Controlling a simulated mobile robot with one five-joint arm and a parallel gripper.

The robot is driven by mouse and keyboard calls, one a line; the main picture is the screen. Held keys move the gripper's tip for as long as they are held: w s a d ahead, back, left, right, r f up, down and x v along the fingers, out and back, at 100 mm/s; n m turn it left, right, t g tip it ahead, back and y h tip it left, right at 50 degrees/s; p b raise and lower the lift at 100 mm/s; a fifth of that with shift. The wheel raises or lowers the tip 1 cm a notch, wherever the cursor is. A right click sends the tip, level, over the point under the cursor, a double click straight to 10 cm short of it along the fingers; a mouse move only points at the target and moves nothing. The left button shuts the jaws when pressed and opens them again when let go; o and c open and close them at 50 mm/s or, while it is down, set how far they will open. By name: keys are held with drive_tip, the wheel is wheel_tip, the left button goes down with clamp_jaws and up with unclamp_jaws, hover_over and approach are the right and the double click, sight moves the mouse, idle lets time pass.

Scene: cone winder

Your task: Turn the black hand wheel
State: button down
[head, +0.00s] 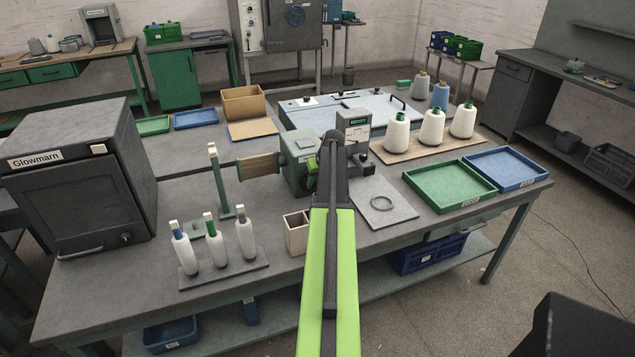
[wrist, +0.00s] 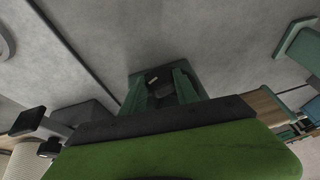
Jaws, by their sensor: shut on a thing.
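The cone winder is a green machine housing (head: 294,162) in the middle of the bench. My arm reaches over the bench to it and covers part of its front. Only a small green part of my gripper (head: 312,168) shows beside my arm, against the housing. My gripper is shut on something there. The black hand wheel is hidden behind my arm and gripper, so its angle cannot be seen.
A grey plate with a ring (head: 398,211) lies right of my arm. White cones on a board (head: 408,156), a green tray (head: 450,188) and a blue tray (head: 508,168) stand further right. Several bobbins on a base (head: 225,278) and a small box (head: 296,235) stand left.

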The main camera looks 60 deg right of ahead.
drive_tip(key=shift+a+f+n+g+h, duration=0.1)
drive_tip(key=shift+a+n+g+h, duration=0.2)
drive_tip(key=shift+g+h, duration=0.65)
drive_tip(key=h+b, duration=0.1)
drive_tip(key=g+h+b, duration=0.1)
drive_tip(key=h+b, duration=0.1)
drive_tip(key=shift+w+a+f+n+g, duration=0.2)
drive_tip(key=shift+f+n+g, duration=0.05)
drive_tip(key=shift+f+n, duration=0.1)
drive_tip(key=g+h+b, duration=0.1)
drive_tip(key=b, duration=0.1)
drive_tip(key=g+h+b, duration=0.1)
drive_tip(key=h+b, duration=0.1)
drive_tip(key=b, duration=0.1)
drive_tip(key=shift+w+a+f+n, duration=0.1)
drive_tip(key=shift+a+f+n, duration=0.05)
drive_tip(key=shift+n, duration=0.2)
drive_tip(key=shift+g+h+b, duration=0.3)
drive_tip(key=shift+h+b, duration=0.35)
drive_tip(key=shift+b, duration=0.15)
drive_tip(key=shift+r, duration=0.2)
drive_tip(key=c, duration=0.9)
unclamp_jaws()
drive_tip(key=shift+w, duration=0.1)
